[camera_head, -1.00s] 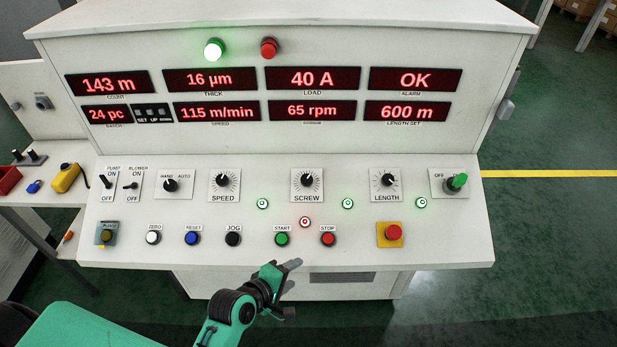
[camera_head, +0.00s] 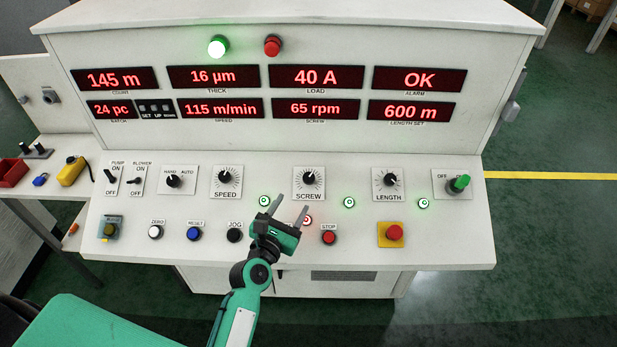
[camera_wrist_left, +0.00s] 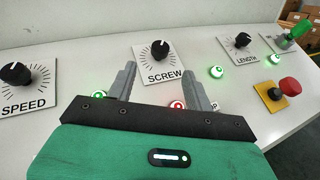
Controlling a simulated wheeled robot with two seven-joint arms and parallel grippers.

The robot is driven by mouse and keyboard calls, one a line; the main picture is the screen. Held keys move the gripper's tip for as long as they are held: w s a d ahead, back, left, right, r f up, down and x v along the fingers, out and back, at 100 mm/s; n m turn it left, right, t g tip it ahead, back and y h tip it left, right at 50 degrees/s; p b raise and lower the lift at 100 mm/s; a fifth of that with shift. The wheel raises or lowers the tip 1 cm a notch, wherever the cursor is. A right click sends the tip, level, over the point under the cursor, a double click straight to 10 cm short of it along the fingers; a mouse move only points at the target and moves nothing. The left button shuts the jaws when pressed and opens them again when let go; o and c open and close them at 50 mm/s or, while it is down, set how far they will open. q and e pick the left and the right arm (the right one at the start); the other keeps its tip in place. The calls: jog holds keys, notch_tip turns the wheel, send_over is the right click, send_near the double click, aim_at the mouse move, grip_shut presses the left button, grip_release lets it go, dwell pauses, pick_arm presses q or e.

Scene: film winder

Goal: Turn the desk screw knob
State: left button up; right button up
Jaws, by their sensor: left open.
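The SCREW knob (camera_head: 309,178) is a black round knob with a white pointer on a white dial plate, in the middle of the sloping desk panel. It also shows in the left wrist view (camera_wrist_left: 160,49), ahead of and between the two fingers. My left gripper (camera_head: 286,204) is open and empty, just below and left of the knob in the head view, with its grey fingers apart and not touching it. It hides the START button. In the left wrist view the gripper (camera_wrist_left: 160,85) spans the lower part of the SCREW plate. My right gripper is not in view.
The SPEED knob (camera_head: 227,179) is left of SCREW and the LENGTH knob (camera_head: 389,180) is right. The STOP button (camera_head: 329,237) and a red lamp (camera_head: 307,220) are close to my left gripper. A red emergency button (camera_head: 394,232) sits further right. The upright display panel (camera_head: 300,132) rises behind.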

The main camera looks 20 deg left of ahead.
aim_at(308, 179)
pick_arm(q)
jog(key=w, duration=0.4)
jog(key=w+b, duration=0.1)
jog(key=w, duration=0.3)
jog(key=w+d+b, duration=0.1)
jog(key=w, duration=0.2)
jog(key=shift+w+d, duration=0.1)
jog(key=shift+w, duration=0.3)
jog(key=c, duration=1)
jog(key=shift+o, duration=0.2)
jog(key=shift+h, duration=0.3)
